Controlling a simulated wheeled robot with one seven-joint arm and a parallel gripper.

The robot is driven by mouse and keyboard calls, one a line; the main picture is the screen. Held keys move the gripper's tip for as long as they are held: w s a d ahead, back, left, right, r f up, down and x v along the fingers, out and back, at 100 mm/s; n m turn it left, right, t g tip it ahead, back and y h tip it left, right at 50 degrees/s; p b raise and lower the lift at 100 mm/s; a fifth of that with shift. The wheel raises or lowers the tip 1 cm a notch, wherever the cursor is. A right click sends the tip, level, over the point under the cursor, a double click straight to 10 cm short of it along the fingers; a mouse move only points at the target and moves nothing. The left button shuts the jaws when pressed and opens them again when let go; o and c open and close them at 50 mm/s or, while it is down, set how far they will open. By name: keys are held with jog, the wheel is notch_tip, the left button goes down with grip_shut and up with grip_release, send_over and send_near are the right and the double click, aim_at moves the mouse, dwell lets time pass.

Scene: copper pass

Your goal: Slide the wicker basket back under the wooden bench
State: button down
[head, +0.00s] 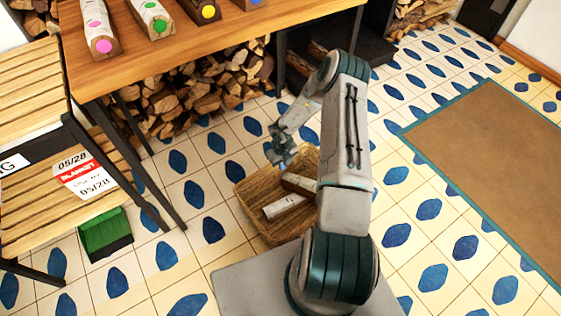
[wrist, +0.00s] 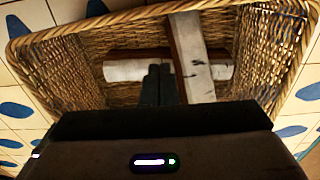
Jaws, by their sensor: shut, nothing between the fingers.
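The wicker basket (head: 246,207) stands on the tiled floor, in front of the wooden bench (head: 190,50) and to the right of its near leg, clear of the bench top. Two pieces of birch wood lie crossed inside the basket (wrist: 66,78), one pale log (head: 284,206) and one split piece (wrist: 193,62). My gripper (head: 281,158) is at the basket's far rim in the head view. In the wrist view its fingers (wrist: 160,82) are together, empty, in front of the basket's inside. I cannot tell whether they touch the basket. My arm hides the basket's right side.
Stacked firewood (head: 195,93) fills the back under the bench. Several birch logs with coloured dots (head: 103,45) lie on its top. A slatted stand (head: 55,185) is at the left, with a green bin (head: 106,234) by it. A brown mat (head: 490,155) lies right; tiles between are clear.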

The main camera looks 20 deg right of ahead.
jog(key=w+f+b, duration=0.3)
jog(key=w+f, duration=0.1)
jog(key=shift+a+f, duration=0.25)
jog(key=shift+a, duration=0.2)
